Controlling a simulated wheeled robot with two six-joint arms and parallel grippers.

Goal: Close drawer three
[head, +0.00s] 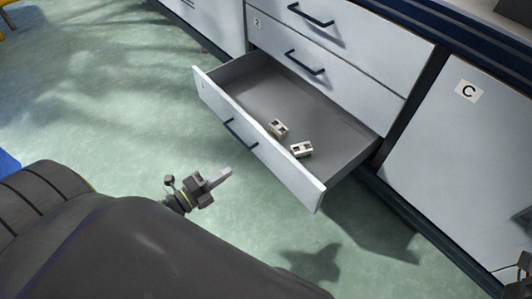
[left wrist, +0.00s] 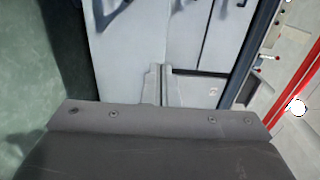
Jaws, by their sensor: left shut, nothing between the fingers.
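The lowest drawer (head: 262,150) of the white cabinet, under the drawer labelled 2, is pulled well out. Its front has a dark bar handle (head: 240,134), and two small pale blocks (head: 302,149) lie on its grey floor. My left gripper (head: 222,177) is shut and empty, in front of the drawer front and apart from it in the head view. In the left wrist view its fingers (left wrist: 157,82) show against a white panel, with a dark handle (left wrist: 115,14) at the top. A dark part at the lower right edge, likely my right gripper (head: 525,268), is cut off.
Two shut drawers with dark handles (head: 304,63) stand above the open one. A white cabinet door labelled C (head: 467,92) is to the right. The green floor (head: 110,110) in front and to the left is clear.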

